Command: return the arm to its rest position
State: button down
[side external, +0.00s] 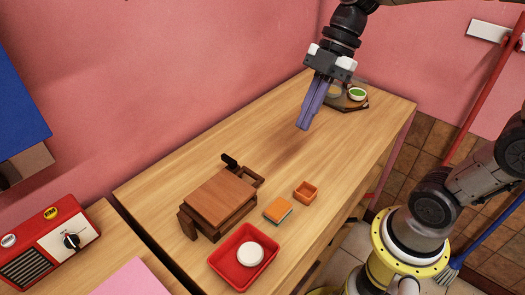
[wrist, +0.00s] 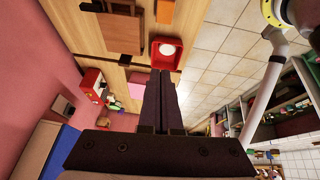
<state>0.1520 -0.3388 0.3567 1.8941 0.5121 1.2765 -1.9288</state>
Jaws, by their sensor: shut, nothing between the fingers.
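My gripper (side external: 305,120) hangs above the far half of the wooden table (side external: 160,190) in the side view. Its long purple-grey fingers point down and are shut together, with nothing between them. In the wrist view the dark fingers (wrist: 161,75) also lie side by side, closed. The gripper appears clear of the table and touches no object there. My arm comes down into the side view from the top edge.
A brown wooden shelf box (side external: 218,198), a red tray (side external: 225,267) with a white round thing (side external: 250,254), an orange block (side external: 278,209) and a small orange box (side external: 306,192) stand nearer. A dark tray with a green-filled bowl (side external: 357,94) stands behind the gripper. The table middle is clear.

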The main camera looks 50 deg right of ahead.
jog(key=s+d+f+m+t+h, duration=0.1)
jog(key=s+d+m+t+h, duration=0.1)
jog(key=s+m, duration=0.3)
jog(key=s+d+f+m+t+h, duration=0.1)
jog(key=s+d+m+t+h, duration=0.1)
jog(key=m, duration=1.1)
jog(key=shift+s+d+t+h, duration=0.4)
jog(key=shift+s+d+h, duration=0.4)
jog(key=shift+s+d, duration=0.6)
jog(key=shift+s+a, duration=0.15)
jog(key=shift+a, duration=0.05)
